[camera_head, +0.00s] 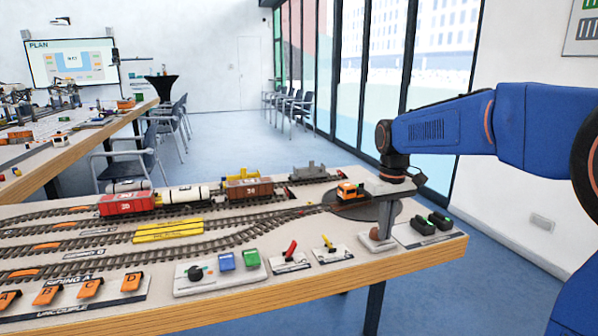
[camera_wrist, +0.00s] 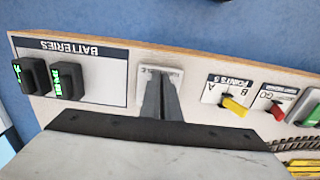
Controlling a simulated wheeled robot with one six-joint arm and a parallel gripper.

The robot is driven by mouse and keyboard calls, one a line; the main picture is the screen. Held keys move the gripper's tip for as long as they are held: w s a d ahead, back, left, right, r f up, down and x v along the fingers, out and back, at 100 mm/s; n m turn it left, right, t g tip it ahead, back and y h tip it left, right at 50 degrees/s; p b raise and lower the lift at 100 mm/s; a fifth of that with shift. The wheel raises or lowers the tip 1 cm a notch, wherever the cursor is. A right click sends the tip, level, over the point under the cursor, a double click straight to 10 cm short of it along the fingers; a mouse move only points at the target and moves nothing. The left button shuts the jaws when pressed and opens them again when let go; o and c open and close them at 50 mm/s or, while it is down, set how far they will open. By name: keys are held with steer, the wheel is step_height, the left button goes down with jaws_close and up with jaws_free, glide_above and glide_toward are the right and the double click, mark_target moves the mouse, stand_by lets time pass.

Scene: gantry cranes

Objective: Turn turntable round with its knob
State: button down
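The turntable (camera_head: 377,209) is a dark round disc set in the table at the right, with an orange locomotive (camera_head: 349,191) on it. A small brown knob (camera_head: 375,236) sits just in front of it, near the table's front edge. My gripper (camera_head: 384,240) points down at the knob; its fingers overlap the knob's place and partly hide it. In the wrist view my gripper's fingers (camera_wrist: 160,78) are close together over a small pale plate (camera_wrist: 174,73), and the knob is hidden there. Whether the fingers touch or grip the knob cannot be made out.
The batteries panel (camera_head: 428,230) with two black blocks is right of my gripper. Left of it are the yellow lever (camera_head: 328,243), the red lever (camera_head: 290,249) and a panel with blue and green buttons (camera_head: 239,260). Tracks and wagons (camera_head: 170,196) fill the table further left.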

steer(key=shift+s+d+r, duration=0.1)
steer(key=shift+s, duration=0.1)
stand_by(0.3)
step_height(320, 180, up, 6)
steer(key=shift+s+f, duration=0.1)
stand_by(0.4)
steer(key=s+d+f+m+t, duration=0.1)
steer(key=s+f, duration=0.3)
steer(key=s, duration=0.6)
steer(key=s+d+f+m+t, duration=0.1)
steer(key=s+f, duration=0.3)
steer(key=s, duration=0.6)
steer(key=s+d+f+m+t, duration=0.1)
steer(key=s+d+f+t, duration=0.1)
steer(key=s, duration=0.8)
step_height(320, 180, down, 2)
steer(key=shift+d+f+m+t, duration=0.15)
steer(key=shift+d+m+t, duration=0.2)
steer(key=shift+d, duration=0.5)
steer(key=shift+w, duration=0.15)
